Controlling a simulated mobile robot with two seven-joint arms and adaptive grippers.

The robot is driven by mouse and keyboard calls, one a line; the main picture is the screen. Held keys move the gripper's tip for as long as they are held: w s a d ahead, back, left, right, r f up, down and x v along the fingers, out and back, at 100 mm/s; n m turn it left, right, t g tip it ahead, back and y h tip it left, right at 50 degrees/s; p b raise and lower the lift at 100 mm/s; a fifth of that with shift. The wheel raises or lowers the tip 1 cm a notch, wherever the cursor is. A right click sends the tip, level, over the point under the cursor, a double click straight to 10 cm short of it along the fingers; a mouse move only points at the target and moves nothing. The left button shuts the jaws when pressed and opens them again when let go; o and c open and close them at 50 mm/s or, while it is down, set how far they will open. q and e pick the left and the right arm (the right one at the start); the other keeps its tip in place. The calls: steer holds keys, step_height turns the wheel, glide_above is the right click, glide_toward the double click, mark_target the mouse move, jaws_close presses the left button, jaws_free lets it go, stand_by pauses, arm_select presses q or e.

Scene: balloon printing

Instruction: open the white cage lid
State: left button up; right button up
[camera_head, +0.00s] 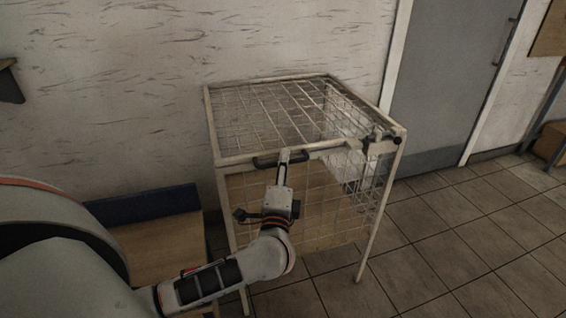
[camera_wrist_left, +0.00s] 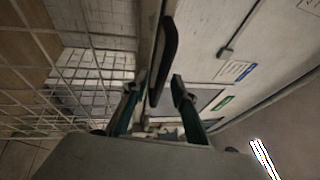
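The white wire cage (camera_head: 296,243) stands on thin legs against the wall. Its mesh lid (camera_head: 268,110) lies flat and closed on top. A dark handle (camera_head: 266,162) sits on the lid's front edge, and it also shows in the left wrist view (camera_wrist_left: 168,45). My left gripper (camera_head: 286,156) is at this handle, in front of the cage. In the left wrist view its two fingers (camera_wrist_left: 154,92) are apart, with the handle's near end between or just beyond their tips. I cannot tell whether they touch it. My right gripper is not in view.
A wooden box with a dark blue back (camera_head: 150,205) stands left of the cage, near my left arm. A dark latch or rod (camera_head: 385,135) sits at the lid's right front corner. A grey door (camera_head: 450,75) is behind right. Tiled floor (camera_head: 455,235) is free at the right.

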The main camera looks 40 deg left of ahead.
arm_select(q)
steer(key=shift+w+a, duration=0.15)
steer(key=shift+w, duration=0.1)
